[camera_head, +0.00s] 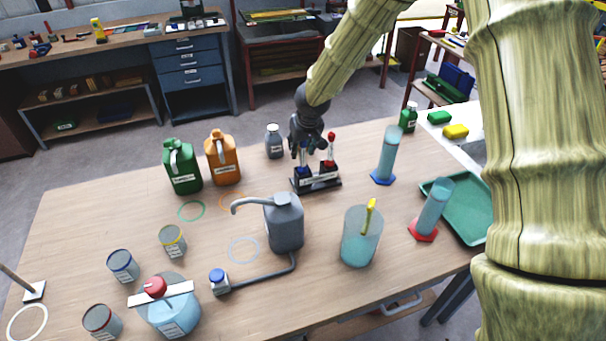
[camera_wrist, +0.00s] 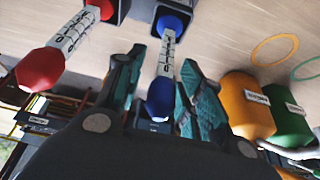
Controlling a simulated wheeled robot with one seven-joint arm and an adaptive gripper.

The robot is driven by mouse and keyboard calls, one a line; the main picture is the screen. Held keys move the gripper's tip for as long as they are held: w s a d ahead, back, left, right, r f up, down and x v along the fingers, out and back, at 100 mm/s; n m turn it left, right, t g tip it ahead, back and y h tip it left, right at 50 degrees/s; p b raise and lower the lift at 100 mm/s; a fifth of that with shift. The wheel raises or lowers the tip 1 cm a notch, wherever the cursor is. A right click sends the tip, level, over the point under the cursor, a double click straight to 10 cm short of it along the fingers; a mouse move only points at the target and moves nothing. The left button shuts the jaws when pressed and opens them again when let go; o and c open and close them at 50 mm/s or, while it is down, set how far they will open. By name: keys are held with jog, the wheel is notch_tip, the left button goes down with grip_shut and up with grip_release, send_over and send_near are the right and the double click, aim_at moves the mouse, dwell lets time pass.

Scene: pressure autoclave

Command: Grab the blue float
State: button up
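The blue float (camera_wrist: 159,99) has a blue bulb and a white stem with dark scale marks. It stands upright in the blue-marked socket of a black holder (camera_head: 325,185). A matching red float (camera_head: 331,149) stands beside it and also shows at the left of the wrist view (camera_wrist: 40,69). My gripper (camera_head: 306,143) is above the holder, pointing down. In the wrist view its fingers (camera_wrist: 162,60) are open, one on each side of the blue float. A gap shows on the left; contact on the right cannot be told. In the head view the gripper mostly hides the blue float.
Near the holder are a grey bottle (camera_head: 274,142), an orange canister (camera_head: 223,160), a green canister (camera_head: 182,168) and a clear cylinder with a blue base (camera_head: 389,152). A grey can (camera_head: 285,225) and a beaker (camera_head: 360,240) stand in front. Bare wood lies around the holder.

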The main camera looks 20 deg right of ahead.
jog(key=shift+w+f, duration=0.15)
jog(key=shift+f, duration=0.15)
grip_shut()
jog(key=shift+r, duration=0.1)
